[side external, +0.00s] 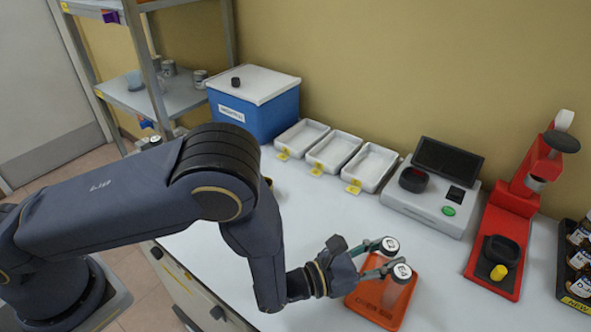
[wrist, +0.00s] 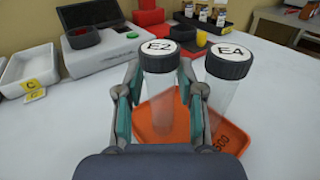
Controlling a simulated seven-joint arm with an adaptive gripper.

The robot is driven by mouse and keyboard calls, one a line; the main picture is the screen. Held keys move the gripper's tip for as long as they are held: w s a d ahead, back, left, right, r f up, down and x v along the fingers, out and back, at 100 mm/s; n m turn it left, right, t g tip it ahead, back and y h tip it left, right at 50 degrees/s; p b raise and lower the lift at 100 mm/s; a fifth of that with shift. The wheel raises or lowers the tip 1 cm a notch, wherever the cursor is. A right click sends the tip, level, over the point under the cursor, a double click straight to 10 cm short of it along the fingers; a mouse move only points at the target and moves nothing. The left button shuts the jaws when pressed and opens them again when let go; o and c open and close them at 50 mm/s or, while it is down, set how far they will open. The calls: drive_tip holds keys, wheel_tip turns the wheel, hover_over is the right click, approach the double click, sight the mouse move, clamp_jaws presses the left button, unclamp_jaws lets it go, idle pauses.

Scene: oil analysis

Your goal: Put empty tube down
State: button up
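Two clear, empty-looking tubes with black caps and white round labels stand close together at the orange tray. In the wrist view, tube E2 (wrist: 160,100) is between my fingers and tube E4 (wrist: 232,68) is just right of the right finger. In the side view, the E2 cap (side external: 388,245) is behind the E4 cap (side external: 401,271). My gripper (wrist: 160,85) appears shut on tube E2 below its cap. The orange tray (wrist: 232,142) lies under both tubes; it also shows in the side view (side external: 372,311). Whether E2's base touches it is hidden.
Three white trays (side external: 332,150) line the back beside a blue box (side external: 254,107). An analyser (side external: 430,203) and a red press (side external: 500,235) stand to their right. A black bottle rack (side external: 574,285) is at the far right. The bench left of the orange tray is clear.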

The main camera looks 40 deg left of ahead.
drive_tip(key=v, duration=1.1)
drive_tip(key=shift+f, duration=0.1)
drive_tip(key=w+a+r+n+t+y, duration=0.5)
drive_tip(key=w+a+r+n+y, duration=0.35)
drive_tip(key=a+r+y, duration=0.35)
drive_tip(key=s+a+r+n+g+y, duration=0.1)
drive_tip(key=a+r+n+g+y, duration=0.2)
drive_tip(key=a+n+y, duration=0.45)
drive_tip(key=s+a+r+n+g+y, duration=0.2)
drive_tip(key=a+r+n+g+y, duration=0.15)
drive_tip(key=a, duration=0.65)
drive_tip(key=s+a+n+g, duration=0.9)
drive_tip(key=a+n+g, duration=0.1)
drive_tip(key=n, duration=0.1)
drive_tip(key=s+d+f+n+g+h, duration=0.1)
drive_tip(key=s+f+n+g+h, duration=0.15)
drive_tip(key=s+n+h, duration=0.35)
drive_tip(key=s+d+r+n+t+h, duration=0.1)
drive_tip(key=d+r+n+t+h, duration=0.3)
drive_tip(key=d+r+n+h, duration=0.1)
drive_tip(key=d+n+h, duration=0.1)
drive_tip(key=d+h, duration=0.1)
drive_tip(key=d, duration=0.1)
drive_tip(key=shift+s+d+r+t, duration=0.2)
drive_tip(key=shift+s+d+t, duration=0.1)
drive_tip(key=shift+s+d, duration=0.1)
